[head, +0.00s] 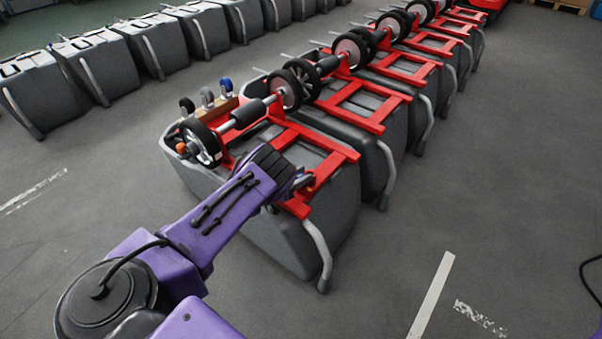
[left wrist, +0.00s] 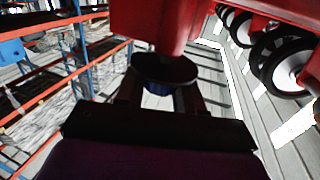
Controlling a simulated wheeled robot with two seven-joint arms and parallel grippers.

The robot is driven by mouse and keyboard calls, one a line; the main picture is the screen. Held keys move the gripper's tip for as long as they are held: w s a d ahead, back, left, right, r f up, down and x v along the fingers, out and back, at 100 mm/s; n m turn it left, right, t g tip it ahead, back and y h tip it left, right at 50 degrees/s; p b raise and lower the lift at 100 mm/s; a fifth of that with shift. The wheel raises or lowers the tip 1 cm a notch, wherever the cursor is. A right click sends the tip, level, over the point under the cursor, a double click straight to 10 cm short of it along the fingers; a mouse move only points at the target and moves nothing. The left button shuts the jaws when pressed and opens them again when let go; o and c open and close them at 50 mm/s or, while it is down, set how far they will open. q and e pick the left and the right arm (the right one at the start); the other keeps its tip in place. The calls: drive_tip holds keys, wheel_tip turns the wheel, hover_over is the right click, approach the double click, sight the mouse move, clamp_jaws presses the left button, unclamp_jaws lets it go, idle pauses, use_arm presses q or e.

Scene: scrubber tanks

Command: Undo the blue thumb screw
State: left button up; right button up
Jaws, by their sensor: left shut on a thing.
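My left gripper (head: 300,182) reaches in from the lower left to the near side of the red frame (head: 345,157) on the nearest grey tank (head: 335,205). In the left wrist view its two fingers (left wrist: 160,85) stand on either side of a round part with a dark top and a blue lower side, which I take as the blue thumb screw (left wrist: 153,101). The fingers are shut on it, just below a red post (left wrist: 150,30). In the head view the gripper and arm hide the screw. My right gripper is not in view.
A wheel (head: 201,143), an axle and small casters (head: 225,86) sit on the nearest tank. More tanks with red frames run away to the upper right, and a row of grey tanks (head: 100,62) stands at upper left. The floor (head: 480,220) at right is clear.

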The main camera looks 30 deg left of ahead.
use_arm(q)
drive_tip(key=n+t+y, duration=0.1)
drive_tip(key=n+y, duration=0.1)
drive_tip(key=y, duration=0.2)
drive_tip(key=shift+n+p, duration=0.35)
drive_tip(key=shift+n, duration=0.05)
drive_tip(key=shift+n+y, duration=0.9)
drive_tip(key=shift+y, duration=0.6)
drive_tip(key=shift+n+y, duration=0.9)
drive_tip(key=shift+y, duration=0.6)
drive_tip(key=o, duration=1)
drive_tip(key=s, duration=0.3)
drive_tip(key=s+d, duration=0.1)
drive_tip(key=s, duration=0.3)
drive_tip(key=s+d, duration=0.1)
drive_tip(key=s, duration=0.2)
drive_tip(key=shift+s, duration=0.2)
